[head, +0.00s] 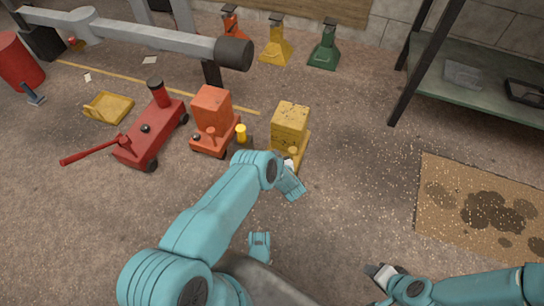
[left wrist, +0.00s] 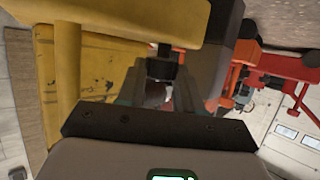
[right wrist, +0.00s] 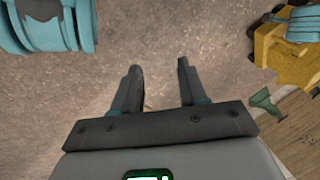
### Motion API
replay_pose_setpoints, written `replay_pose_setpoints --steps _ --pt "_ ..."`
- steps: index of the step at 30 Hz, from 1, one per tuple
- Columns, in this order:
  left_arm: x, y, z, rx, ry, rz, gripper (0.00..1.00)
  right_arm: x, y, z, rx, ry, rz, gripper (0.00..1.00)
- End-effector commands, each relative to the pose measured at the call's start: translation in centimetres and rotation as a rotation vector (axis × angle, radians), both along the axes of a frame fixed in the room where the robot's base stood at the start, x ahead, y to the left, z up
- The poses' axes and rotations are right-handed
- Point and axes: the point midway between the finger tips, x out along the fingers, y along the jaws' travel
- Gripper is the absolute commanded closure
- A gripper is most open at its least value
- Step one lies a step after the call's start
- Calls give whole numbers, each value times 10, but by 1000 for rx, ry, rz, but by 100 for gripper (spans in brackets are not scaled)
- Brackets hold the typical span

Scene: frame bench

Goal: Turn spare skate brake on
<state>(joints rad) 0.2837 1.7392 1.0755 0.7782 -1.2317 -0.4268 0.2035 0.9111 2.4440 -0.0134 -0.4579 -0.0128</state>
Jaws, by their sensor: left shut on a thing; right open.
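A yellow skate (head: 289,127) with a worn yellow block stands on the floor at the middle of the head view. My left gripper (head: 290,164) reaches its near end, at a small brake part there. In the left wrist view my left gripper (left wrist: 160,95) is shut on a small part beside the yellow skate (left wrist: 105,60); the part is mostly hidden between the fingers, so its brake position cannot be told. My right gripper (head: 378,271) is open and empty over bare floor at lower right. The yellow skate also shows in the right wrist view (right wrist: 285,55).
An orange skate (head: 211,120) stands left of the yellow one, with a short yellow cylinder (head: 241,133) between. Further left is a red jack (head: 148,135) with a long handle. Several stands line the back. A stained mat (head: 440,180) and shelf (head: 480,95) are at right.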

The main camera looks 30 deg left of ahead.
Motion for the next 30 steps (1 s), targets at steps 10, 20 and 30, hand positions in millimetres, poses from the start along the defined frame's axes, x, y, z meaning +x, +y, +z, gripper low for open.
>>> replay_pose_setpoints --steps 10,20,30 --pt "1 0 0 -1 -1 0 95 0 0 0 0 0 0 57" --pt "0 0 0 0 0 0 39 0 0 0 0 0 0 57" --pt "-25 -38 25 -2 4 -5 39 -18 4 32 12 61 8 57"
